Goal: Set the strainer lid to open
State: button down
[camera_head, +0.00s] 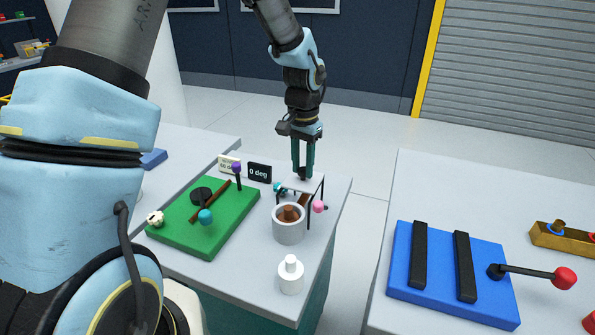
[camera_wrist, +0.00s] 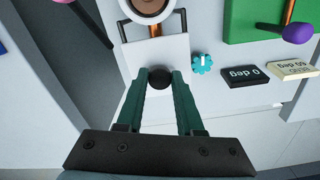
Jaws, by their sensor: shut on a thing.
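A thin white plate (camera_head: 303,184) with a black knob, which looks like the strainer lid, lies beside the grey round tank (camera_head: 289,231) with brown contents. The plate looks roughly flat in the head view, with thin dark rods at its side. In the wrist view the plate (camera_wrist: 132,62) lies below the tank's rim. My gripper (camera_head: 303,173) points down at the plate. In the wrist view its green fingers (camera_wrist: 161,74) are shut on the black knob (camera_wrist: 158,79). The lid's exact tilt and hinge cannot be told.
A black "0 deg" sign (camera_head: 260,172) and a paler sign (camera_head: 229,164) stand behind. A teal knob (camera_wrist: 202,64) is close by. A pink ball (camera_head: 319,206), a white bottle-shaped piece (camera_head: 291,275) and a green board (camera_head: 190,229) surround the tank. A gap separates the right table.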

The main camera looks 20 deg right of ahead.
aim_at(303, 169)
jog(key=c, duration=0.5)
grip_release()
jog(key=shift+c, duration=0.2)
notch_tip(303, 169, up, 11)
jog(key=b, duration=0.2)
jog(key=shift+f, duration=0.1)
jog(key=s+a+f+n, duration=0.2)
jog(key=a+n, duration=0.1)
jog(key=a, duration=0.7)
jog(key=s+a+f+n+t, duration=0.1)
jog(key=a+n, duration=0.3)
jog(key=a, duration=0.7)
jog(key=s+a+f+n, duration=0.2)
jog(key=a+f+n, duration=0.1)
jog(key=a, duration=0.7)
jog(key=shift+s+a+t, duration=0.3)
jog(key=shift+s, duration=0.05)
